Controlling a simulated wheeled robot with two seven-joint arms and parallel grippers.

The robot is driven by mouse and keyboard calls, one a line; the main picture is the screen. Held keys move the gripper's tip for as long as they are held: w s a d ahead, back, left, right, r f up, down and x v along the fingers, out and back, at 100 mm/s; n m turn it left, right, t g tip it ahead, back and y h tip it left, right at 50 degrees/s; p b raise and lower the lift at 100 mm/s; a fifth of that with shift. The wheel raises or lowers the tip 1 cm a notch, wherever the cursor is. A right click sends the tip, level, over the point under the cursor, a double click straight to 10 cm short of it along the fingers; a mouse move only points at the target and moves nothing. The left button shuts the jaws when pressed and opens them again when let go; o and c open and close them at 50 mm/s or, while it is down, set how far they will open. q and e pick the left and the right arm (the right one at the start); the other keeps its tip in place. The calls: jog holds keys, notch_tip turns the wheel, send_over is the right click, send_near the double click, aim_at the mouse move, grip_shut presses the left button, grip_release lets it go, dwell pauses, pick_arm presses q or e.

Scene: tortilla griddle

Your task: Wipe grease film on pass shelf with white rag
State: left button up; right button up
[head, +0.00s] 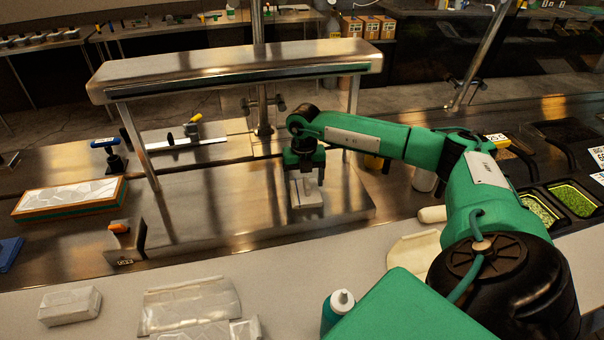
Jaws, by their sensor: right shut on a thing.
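My right gripper (305,180) points down over the flat steel surface (215,205) under the raised metal shelf. It is shut on a small white folded piece that looks like the white rag (309,201). The rag is at or just above the steel; I cannot tell if it touches. The raised shelf (235,65), likely the pass shelf, stands on metal legs behind and left of the gripper. Its top shows brownish sheen, but I cannot tell grease film from reflections. My left gripper is out of view.
A white block (69,306), clear packets (190,304) and a teal bottle (338,308) are on the front counter. A framed tray (70,198) lies left. Food bins (572,199) are at right. The shelf's front leg (138,147) and a vertical post (258,65) are obstacles.

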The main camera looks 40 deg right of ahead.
jog(key=o, duration=0.7)
jog(key=shift+r, duration=0.1)
jog(key=shift+f+b, duration=0.4)
jog(key=shift+f, duration=0.2)
jog(key=c, duration=1)
jog(key=shift+r+p, duration=1.55)
jog(key=shift+r, duration=1.05)
